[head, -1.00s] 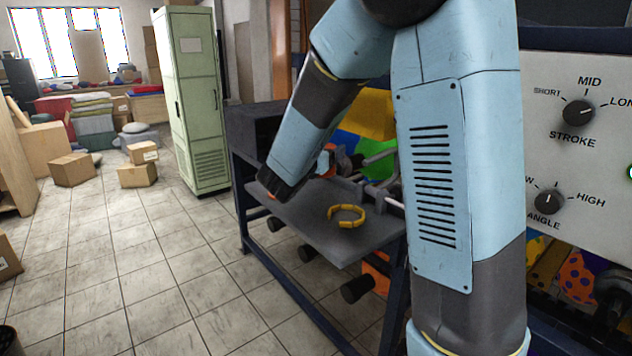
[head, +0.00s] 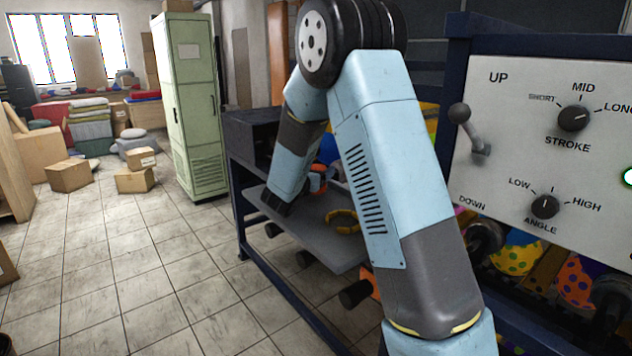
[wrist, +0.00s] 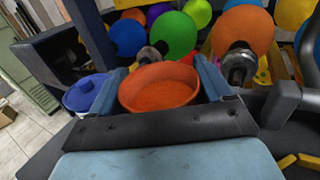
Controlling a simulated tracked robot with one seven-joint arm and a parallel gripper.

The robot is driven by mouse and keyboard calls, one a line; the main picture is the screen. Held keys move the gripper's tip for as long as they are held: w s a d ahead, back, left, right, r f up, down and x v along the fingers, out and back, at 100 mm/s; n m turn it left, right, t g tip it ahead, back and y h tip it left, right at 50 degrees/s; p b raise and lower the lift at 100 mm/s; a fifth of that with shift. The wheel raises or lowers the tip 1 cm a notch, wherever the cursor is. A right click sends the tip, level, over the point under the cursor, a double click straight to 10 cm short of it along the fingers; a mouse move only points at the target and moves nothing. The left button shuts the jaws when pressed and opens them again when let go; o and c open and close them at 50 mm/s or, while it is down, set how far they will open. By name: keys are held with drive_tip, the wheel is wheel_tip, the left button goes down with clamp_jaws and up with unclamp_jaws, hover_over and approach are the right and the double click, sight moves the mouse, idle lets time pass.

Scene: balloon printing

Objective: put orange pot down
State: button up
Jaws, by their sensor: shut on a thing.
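The orange pot (wrist: 157,92) is a round, open bowl shape in the wrist view. It sits between the two blue fingers of my gripper (wrist: 159,78), which is shut on it. In the head view my gripper (head: 276,204) points down low over the left part of the grey shelf (head: 318,240). A blue pot (wrist: 84,93) stands just left of my left finger in the wrist view.
A yellow ring (head: 343,222) lies on the shelf right of my gripper, partly behind my arm. Balloons and metal nozzles stand behind the pot in the wrist view. A control panel (head: 540,130) is at the right, and a green cabinet (head: 193,110) at the left.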

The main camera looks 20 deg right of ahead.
drive_tip(key=shift+w+f, duration=0.15)
drive_tip(key=shift+f, duration=1.55)
drive_tip(key=o, duration=1.1)
drive_tip(key=shift+f, duration=0.1)
